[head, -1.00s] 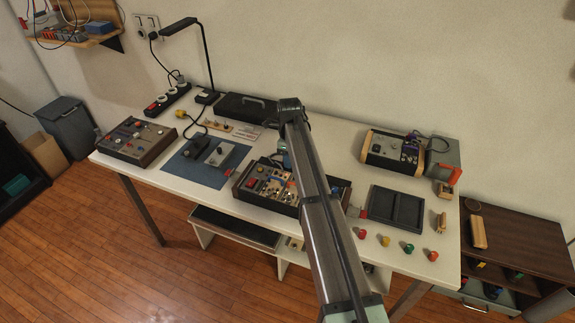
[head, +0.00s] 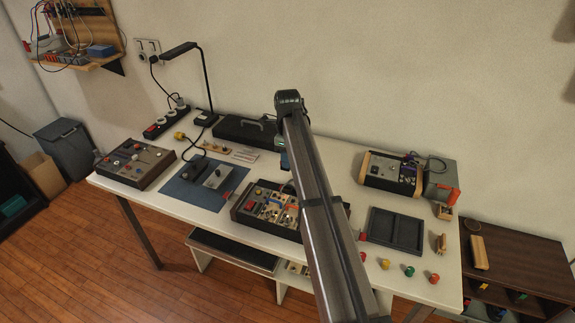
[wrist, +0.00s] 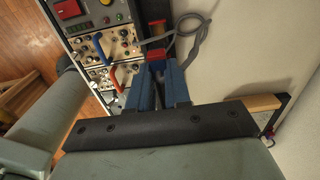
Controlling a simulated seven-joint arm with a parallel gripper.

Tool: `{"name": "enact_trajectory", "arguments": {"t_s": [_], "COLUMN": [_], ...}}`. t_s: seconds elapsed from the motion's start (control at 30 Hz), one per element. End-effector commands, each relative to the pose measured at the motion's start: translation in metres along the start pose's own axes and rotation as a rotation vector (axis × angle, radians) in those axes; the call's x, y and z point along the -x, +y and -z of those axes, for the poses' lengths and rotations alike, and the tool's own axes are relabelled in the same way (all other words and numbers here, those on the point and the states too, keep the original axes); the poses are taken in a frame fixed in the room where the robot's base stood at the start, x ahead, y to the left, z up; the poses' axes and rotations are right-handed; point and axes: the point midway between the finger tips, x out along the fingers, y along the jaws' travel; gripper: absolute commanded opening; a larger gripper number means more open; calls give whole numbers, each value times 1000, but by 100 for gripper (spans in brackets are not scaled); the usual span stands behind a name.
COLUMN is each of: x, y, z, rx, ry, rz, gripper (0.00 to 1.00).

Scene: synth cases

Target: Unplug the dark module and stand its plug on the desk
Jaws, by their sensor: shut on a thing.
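My gripper (wrist: 157,88) shows blue fingers in the wrist view, shut on a small plug-like piece with red on it (wrist: 157,54). A grey cable (wrist: 185,45) loops close beside it. In the head view my arm hides most of the gripper and the held piece, above the back edge of the rack (head: 262,207). A dark module (head: 194,166) lies on the blue mat (head: 180,190) next to a light grey one (head: 217,177). Its black cable runs to a yellow plug (head: 179,136) on the desk behind the mat. I cannot tell which device the held piece belongs to.
A black case (head: 240,130) and a lamp (head: 190,47) stand behind. A dark tray (head: 396,230), small coloured knobs (head: 409,271) and another device (head: 388,173) are at right. White desk is bare between rack and that device.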

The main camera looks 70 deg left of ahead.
Motion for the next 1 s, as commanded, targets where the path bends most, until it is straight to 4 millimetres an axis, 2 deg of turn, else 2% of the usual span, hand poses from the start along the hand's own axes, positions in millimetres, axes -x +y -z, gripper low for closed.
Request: {"name": "enact_trajectory", "arguments": {"t_s": [0.8, 1.0], "x": [27, 28], "y": [0, 0], "z": [0, 0], "rx": [0, 0], "ry": [0, 0], "rz": [0, 0], "gripper": [0, 0]}}
